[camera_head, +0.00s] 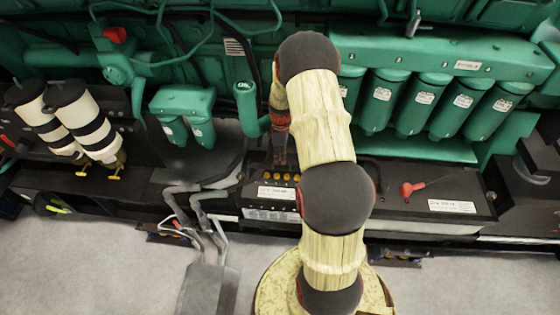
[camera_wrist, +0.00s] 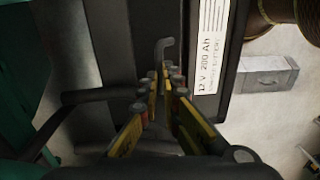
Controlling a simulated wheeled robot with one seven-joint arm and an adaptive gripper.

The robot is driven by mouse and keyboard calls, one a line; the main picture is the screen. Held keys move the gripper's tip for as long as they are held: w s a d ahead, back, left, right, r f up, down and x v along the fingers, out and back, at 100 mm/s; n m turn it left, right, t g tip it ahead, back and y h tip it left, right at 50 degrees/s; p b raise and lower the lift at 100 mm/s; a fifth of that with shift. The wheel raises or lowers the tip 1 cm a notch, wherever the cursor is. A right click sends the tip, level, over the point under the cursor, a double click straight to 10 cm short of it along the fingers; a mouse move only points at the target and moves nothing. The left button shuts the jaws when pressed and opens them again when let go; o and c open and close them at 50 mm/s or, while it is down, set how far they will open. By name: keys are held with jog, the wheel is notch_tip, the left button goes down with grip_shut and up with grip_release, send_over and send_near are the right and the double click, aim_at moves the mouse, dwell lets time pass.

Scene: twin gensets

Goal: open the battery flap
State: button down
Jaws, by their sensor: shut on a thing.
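The black battery unit (camera_head: 258,190) is low at the middle, in front of the green engine. It has a row of yellow dots and white labels on its front. In the wrist view a dark panel (camera_wrist: 196,60) carries a white label reading 12 V 200 Ah. A grey bent handle (camera_wrist: 164,50) stands along the left side of that panel. My gripper (camera_wrist: 164,82) has its yellow-sided fingers close together around the lower end of this handle. In the head view my gripper (camera_head: 280,160) is small and partly hidden by my arm. How far the flap stands open I cannot tell.
A red-handled tool (camera_head: 412,188) lies on the black top at right. Grey pipes (camera_head: 203,215) stand in front at left. Green filters (camera_head: 430,100) hang at the back right. A grey box (camera_wrist: 265,75) is on the floor. Pale floor is clear at front left.

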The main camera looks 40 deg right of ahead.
jog(key=shift+s+d+f, duration=0.1)
jog(key=shift+f, duration=0.4)
jog(key=c, duration=2.4)
grip_release()
jog(key=shift+o, duration=0.6)
jog(key=shift+w+d+f, duration=0.1)
jog(key=shift+w+f, duration=0.05)
jog(key=shift+w, duration=0.05)
jog(key=o, duration=0.3)
jog(key=shift+w+d+r, duration=0.1)
jog(key=shift+d+r, duration=0.05)
jog(key=shift+r, duration=0.05)
jog(key=r, duration=1.2)
jog(key=shift+w+d, duration=0.2)
jog(key=shift+w, duration=0.05)
